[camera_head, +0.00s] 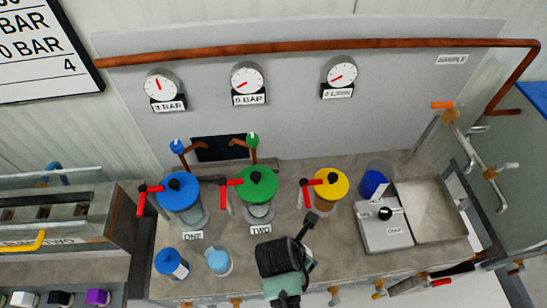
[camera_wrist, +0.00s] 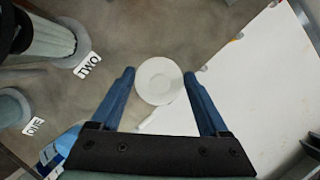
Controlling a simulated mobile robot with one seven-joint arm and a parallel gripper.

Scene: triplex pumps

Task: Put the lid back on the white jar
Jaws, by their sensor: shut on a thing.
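My gripper (camera_wrist: 160,80) has its two blue fingers on either side of a round white disc with a raised inner ring, which I take for the lid (camera_wrist: 159,81). It is shut on this disc, seen from above over the front of the bench. In the head view my gripper's dark body hides the lid and the bench under it. I cannot make out the white jar clearly; the disc may hide it in the wrist view.
A blue jar (camera_head: 171,263) and a pale blue jar (camera_head: 218,262) stand to the left on the bench. Behind are pumps with blue (camera_head: 178,191), green (camera_head: 257,184) and yellow (camera_head: 329,184) tops and red handles.

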